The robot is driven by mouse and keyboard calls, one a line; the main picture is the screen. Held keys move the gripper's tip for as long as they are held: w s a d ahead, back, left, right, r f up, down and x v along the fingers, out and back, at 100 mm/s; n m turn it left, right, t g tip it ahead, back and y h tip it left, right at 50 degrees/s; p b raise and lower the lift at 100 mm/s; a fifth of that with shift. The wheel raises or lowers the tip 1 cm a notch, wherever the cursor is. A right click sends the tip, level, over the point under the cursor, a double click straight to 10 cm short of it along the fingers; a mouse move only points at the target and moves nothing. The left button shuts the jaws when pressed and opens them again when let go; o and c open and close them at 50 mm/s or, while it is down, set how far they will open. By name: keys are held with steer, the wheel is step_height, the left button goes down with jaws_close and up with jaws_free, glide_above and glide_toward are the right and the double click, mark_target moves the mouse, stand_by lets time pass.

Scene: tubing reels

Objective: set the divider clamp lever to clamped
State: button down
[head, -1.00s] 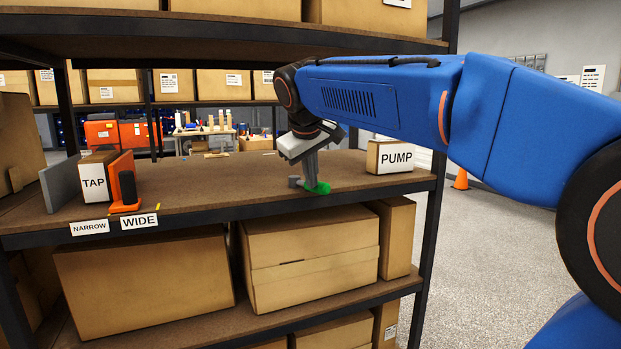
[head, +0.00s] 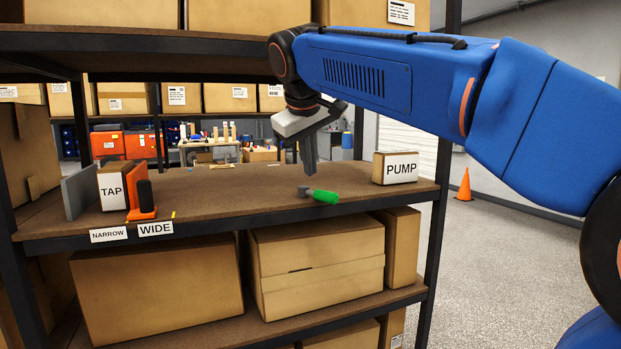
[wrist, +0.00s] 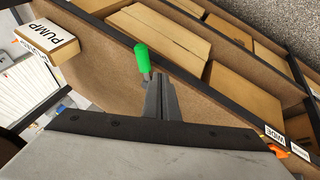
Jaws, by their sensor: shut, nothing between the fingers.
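A lever with a green handle (head: 324,196) and a small grey hub (head: 304,190) sits near the front edge of the middle shelf, its handle pointing right in the head view. It also shows in the wrist view, with its green handle (wrist: 142,58) just beyond my fingertips. My gripper (head: 308,170) is shut and empty, pointing down above and slightly behind the lever, apart from it in the head view. An orange divider (head: 135,195) with a black upright part stands at the left beside the TAP box (head: 113,186). Any clamp marking on the lever cannot be made out.
The PUMP box (head: 395,168) stands right of the lever. A grey plate (head: 80,192) stands left of the TAP box. NARROW (head: 108,235) and WIDE (head: 156,229) labels are on the shelf edge. Mid-shelf is clear; the upper shelf (head: 130,43) overhangs it.

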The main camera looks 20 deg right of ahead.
steer(key=shift+v, duration=1.2)
steer(key=s+f+m+y, duration=0.1)
steer(key=s+f, duration=0.7)
steer(key=f, duration=0.4)
steer(key=s+d+f+m+y, duration=0.1)
steer(key=s+f, duration=0.8)
steer(key=f, duration=0.4)
steer(key=s+f+m+g+y, duration=0.1)
steer(key=s+f, duration=0.7)
steer(key=f, duration=0.5)
steer(key=shift+s+d+f, duration=0.25)
steer(key=shift+s+d, duration=0.05)
steer(key=shift+d, duration=0.1)
